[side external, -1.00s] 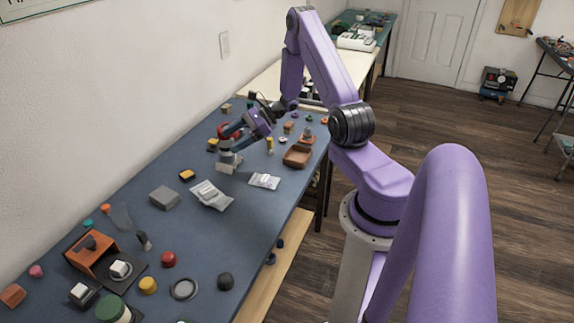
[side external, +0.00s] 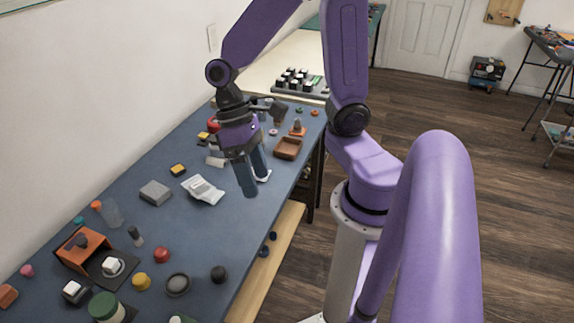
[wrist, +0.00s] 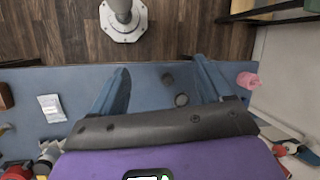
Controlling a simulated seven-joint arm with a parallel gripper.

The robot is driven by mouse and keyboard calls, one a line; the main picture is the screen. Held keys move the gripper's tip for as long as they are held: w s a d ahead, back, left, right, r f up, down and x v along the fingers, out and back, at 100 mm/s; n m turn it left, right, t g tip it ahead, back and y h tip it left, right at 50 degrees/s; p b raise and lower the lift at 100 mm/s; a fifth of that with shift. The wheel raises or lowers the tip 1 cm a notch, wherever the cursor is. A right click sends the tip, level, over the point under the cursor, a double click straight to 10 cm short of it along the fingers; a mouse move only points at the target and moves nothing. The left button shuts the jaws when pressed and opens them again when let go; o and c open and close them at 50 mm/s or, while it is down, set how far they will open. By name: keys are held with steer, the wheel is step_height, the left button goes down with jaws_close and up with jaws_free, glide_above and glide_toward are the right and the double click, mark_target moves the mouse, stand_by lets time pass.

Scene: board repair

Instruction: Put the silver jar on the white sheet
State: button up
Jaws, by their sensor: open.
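My gripper (side external: 254,186) is open and empty above the middle of the blue bench, fingers pointing down. A pale silver-grey piece (side external: 214,161), probably the silver jar, stands behind and left of the gripper, partly hidden by the arm. A larger white-grey packet (side external: 203,190) lies left of the gripper.
A grey block (side external: 155,193) and a yellow-black block (side external: 178,169) lie to the left. A brown tray (side external: 288,148) is at the back right. An orange stand (side external: 83,247) and several small round parts crowd the near end. The bench's right edge is near the gripper.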

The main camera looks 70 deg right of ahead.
steer(key=s+d+r+n+t+h, duration=0.1)
steer(key=s+n+t, duration=0.3)
steer(key=n, duration=0.6)
steer(key=shift+s+r+h, duration=0.4)
steer(key=shift+s+r, duration=0.45)
steer(key=shift+s, duration=0.4)
